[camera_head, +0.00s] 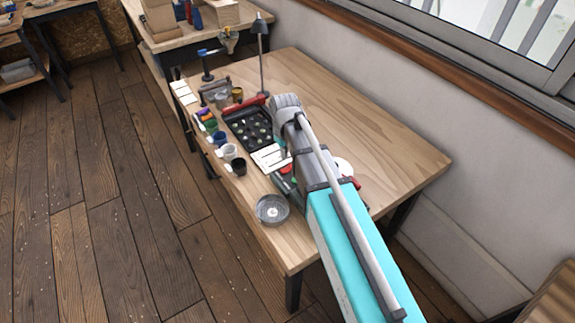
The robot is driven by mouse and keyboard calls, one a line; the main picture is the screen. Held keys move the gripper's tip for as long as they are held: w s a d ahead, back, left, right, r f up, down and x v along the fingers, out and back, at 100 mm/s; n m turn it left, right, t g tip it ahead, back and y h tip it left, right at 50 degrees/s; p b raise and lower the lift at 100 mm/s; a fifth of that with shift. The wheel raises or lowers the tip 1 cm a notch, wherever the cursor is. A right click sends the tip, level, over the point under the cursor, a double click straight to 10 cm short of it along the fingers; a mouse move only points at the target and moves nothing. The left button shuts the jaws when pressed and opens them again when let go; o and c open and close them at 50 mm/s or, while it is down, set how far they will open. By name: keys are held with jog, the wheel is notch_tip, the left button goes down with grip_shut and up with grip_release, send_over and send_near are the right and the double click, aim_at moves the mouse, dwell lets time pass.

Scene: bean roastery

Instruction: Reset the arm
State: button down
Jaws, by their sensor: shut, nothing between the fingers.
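My arm (318,165) reaches up from the bottom right over the wooden table (390,140), with its grey joint (286,104) above the table's middle. I cannot make out my gripper; the arm's own links cover the area below and behind them. Small dark, red and green parts (285,183) show beside the arm at its left, too small to tell what they are.
A dark tray (262,143) with small round items, several cups (238,166), white cards (270,158), a lamp (262,75) and a round metal dish (272,209) crowd the table's left side. The far right of the tabletop is bare. A windowed wall (400,80) stands behind.

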jog(key=shift+r+p, duration=0.3)
jog(key=shift+r, duration=0.2)
